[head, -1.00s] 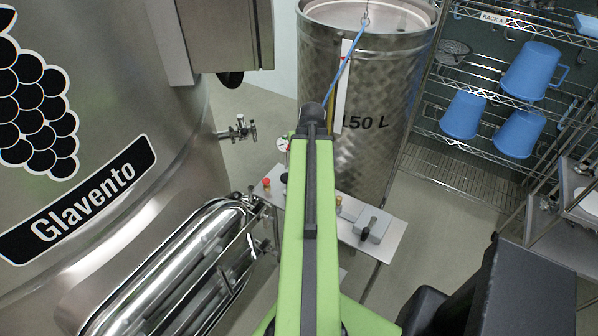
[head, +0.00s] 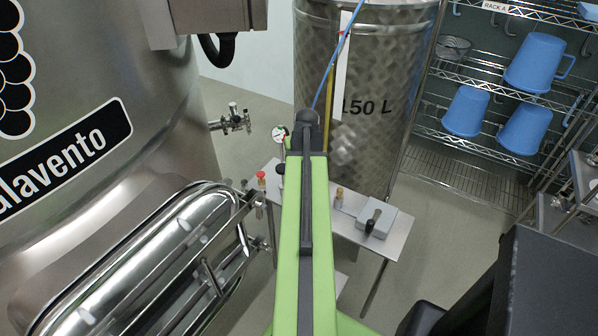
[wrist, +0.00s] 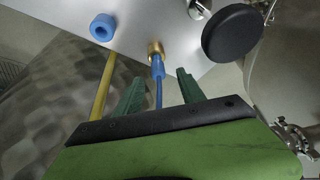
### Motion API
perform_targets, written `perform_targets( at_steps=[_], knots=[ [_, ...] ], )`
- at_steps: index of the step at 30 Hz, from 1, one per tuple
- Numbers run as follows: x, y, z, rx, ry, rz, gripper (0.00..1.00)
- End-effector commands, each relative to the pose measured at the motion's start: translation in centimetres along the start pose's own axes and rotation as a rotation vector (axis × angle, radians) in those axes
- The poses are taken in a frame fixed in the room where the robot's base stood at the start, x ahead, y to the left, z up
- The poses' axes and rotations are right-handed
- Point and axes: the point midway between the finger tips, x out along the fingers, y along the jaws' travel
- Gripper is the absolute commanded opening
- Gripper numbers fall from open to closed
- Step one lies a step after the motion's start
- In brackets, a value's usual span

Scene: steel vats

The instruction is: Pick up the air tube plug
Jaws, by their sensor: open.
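The air tube plug (wrist: 158,68) is a small blue piece on the end of a thin blue tube, at a brass fitting (wrist: 156,48) on the metal panel in the wrist view. My gripper (wrist: 160,76) has two green fingers, one to each side of the plug and its tube. The fingers are open and apart from it, with the plug lying near the fingertips. In the head view my arm hides the gripper and the plug. The blue tube (head: 341,58) hangs down there toward the arm's far end.

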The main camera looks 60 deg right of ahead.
Motion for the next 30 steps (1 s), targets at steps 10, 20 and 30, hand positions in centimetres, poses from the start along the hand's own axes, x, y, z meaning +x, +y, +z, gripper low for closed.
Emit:
perform_targets(
  at_steps=[10, 20, 30],
  knots=[
    [3.8, 0.2, 0.0, 0.0, 0.0, 0.0, 0.47],
    [3.7, 0.3, 0.0, 0.001, 0.0, 0.0, 0.15],
    [3.7, 0.3, 0.0, 0.001, 0.0, 0.0, 0.0]
  ],
)
